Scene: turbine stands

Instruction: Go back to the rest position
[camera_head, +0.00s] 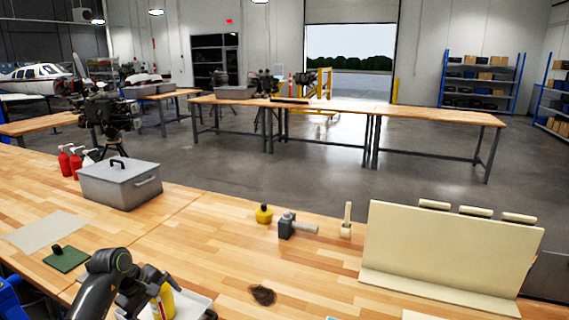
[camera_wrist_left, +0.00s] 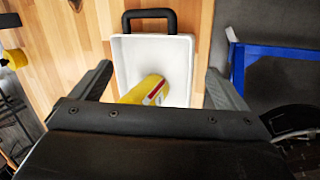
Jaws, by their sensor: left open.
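My left gripper (camera_wrist_left: 160,84) is open, with its two fingers spread apart in the left wrist view. A yellow bottle (camera_wrist_left: 150,91) with a red and white label lies in a white tray (camera_wrist_left: 178,50) with a dark handle. The bottle shows between the fingers, and neither finger touches it visibly. Its lower end is hidden behind the gripper body. In the head view my left arm comes in at the bottom left, over the bottle (camera_head: 163,302) and tray (camera_head: 196,303). My right gripper is in neither view.
The wooden bench (camera_head: 220,245) holds a grey toolbox (camera_head: 120,184), a green pad (camera_head: 67,259), a yellow container (camera_head: 264,214), a mallet (camera_head: 296,227) and a dark burnt-looking patch (camera_head: 262,295). A cream panel stand (camera_head: 447,250) is at right. A blue frame (camera_wrist_left: 270,55) stands beside the bench.

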